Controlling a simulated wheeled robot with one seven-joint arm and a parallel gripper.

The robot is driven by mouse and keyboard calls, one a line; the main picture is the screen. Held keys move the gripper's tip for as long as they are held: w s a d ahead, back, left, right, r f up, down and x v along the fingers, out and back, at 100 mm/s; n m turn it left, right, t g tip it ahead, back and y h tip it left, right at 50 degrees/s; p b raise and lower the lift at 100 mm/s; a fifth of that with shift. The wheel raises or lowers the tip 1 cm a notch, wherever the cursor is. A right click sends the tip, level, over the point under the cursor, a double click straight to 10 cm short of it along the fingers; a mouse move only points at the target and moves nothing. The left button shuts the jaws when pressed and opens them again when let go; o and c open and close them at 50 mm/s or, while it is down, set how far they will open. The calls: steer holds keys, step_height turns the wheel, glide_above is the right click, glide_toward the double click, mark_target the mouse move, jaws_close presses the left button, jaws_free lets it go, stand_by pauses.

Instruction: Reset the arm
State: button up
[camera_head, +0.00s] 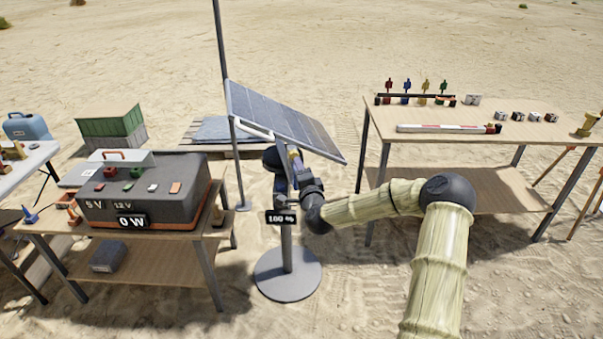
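My arm comes up from the bottom right, bends at a dark elbow joint, and reaches left to the stand of the solar panel (285,115). My gripper (288,165) is at the arm's far end, close to the panel's lower edge and its round-based stand (288,275). Its fingers are small and partly hidden by the wrist and the stand. I cannot tell whether they are open, shut or touching the panel mount. A small sign on the stand (281,217) reads 100 %.
A grey box (140,190) marked 5 V, 12 V and 0 W sits on the left table (160,245). The right table (545,155) holds coloured figures, small blocks and a red-white bar (440,128). A tall pole (222,60) stands behind the panel.

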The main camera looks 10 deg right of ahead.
steer(key=shift+a+r, duration=0.1)
steer(key=s+a+n+g+y+p, duration=0.45)
steer(key=s+a+n+g, duration=0.25)
steer(key=s+a+n, duration=0.35)
steer(key=s+d+r+n+g+h+p, duration=0.1)
steer(key=s+d+r+g+p, duration=0.1)
steer(key=s, duration=0.7)
steer(key=s+d+r+n+g+h+p, duration=0.2)
steer(key=s+r+g, duration=0.1)
steer(key=s, duration=0.7)
steer(key=s+d+r+n+g+h+p, duration=0.1)
steer(key=s+d+r+n+g+p, duration=0.1)
steer(key=s+r, duration=0.3)
steer(key=s+g, duration=0.1)
steer(key=s, duration=0.3)
steer(key=shift+s+d+p, duration=0.15)
steer(key=shift+d+p, duration=0.2)
steer(key=shift+d, duration=0.05)
steer(key=shift+r+n+h, duration=0.1)
steer(key=shift+n+h, duration=0.15)
